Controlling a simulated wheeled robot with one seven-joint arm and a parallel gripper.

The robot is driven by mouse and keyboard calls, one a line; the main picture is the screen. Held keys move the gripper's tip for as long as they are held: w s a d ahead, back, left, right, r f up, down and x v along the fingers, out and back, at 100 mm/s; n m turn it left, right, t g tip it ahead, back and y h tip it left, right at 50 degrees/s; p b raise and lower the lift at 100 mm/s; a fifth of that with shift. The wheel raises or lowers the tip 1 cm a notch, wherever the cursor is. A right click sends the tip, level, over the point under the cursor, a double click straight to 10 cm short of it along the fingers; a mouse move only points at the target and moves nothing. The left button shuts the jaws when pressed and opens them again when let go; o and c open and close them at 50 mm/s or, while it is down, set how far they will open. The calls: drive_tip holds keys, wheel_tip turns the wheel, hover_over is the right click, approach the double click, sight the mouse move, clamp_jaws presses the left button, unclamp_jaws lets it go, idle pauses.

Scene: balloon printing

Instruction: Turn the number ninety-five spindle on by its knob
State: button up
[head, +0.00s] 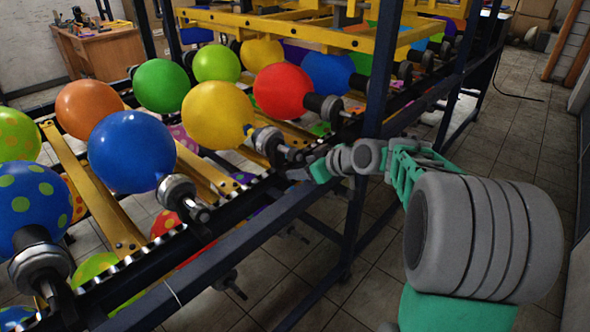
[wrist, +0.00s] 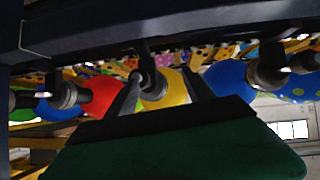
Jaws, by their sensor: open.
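The yellow balloon (head: 217,115) is on a grey and black spindle (head: 270,142), with a dark stub end at the rack's front edge. No number is readable, so I cannot tell which spindle is ninety-five. My gripper (head: 298,168) is at this spindle's front end, low beside the rack's front rail. In the wrist view my gripper (wrist: 162,92) is open, its two dark fingers apart. The yellow balloon's spindle (wrist: 152,80) and its small end knob (wrist: 135,76) show between the fingers. Contact cannot be told.
A blue balloon's spindle (head: 180,192) and a red balloon's spindle (head: 328,105) flank it. A dark upright post (head: 372,100) stands close to my arm. The front rail (head: 240,235) runs below. Tiled floor (head: 500,140) is free at right.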

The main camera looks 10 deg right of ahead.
sight(300, 155)
drive_tip(key=shift+n+t+y, duration=0.5)
drive_tip(key=shift+t+y, duration=0.2)
drive_tip(key=shift+t, duration=0.2)
drive_tip(key=w+d, duration=0.1)
drive_tip(key=w, duration=0.1)
drive_tip(key=w+d, duration=0.2)
drive_tip(key=shift+d+f+b, duration=0.2)
drive_tip(key=shift+b, duration=0.2)
drive_tip(key=shift+w+a+r, duration=0.1)
drive_tip(key=shift+w, duration=0.25)
drive_tip(key=x, duration=0.7)
drive_tip(key=shift+a+p, duration=0.15)
drive_tip(key=shift+p, duration=0.2)
drive_tip(key=shift+c, duration=0.4)
clamp_jaws()
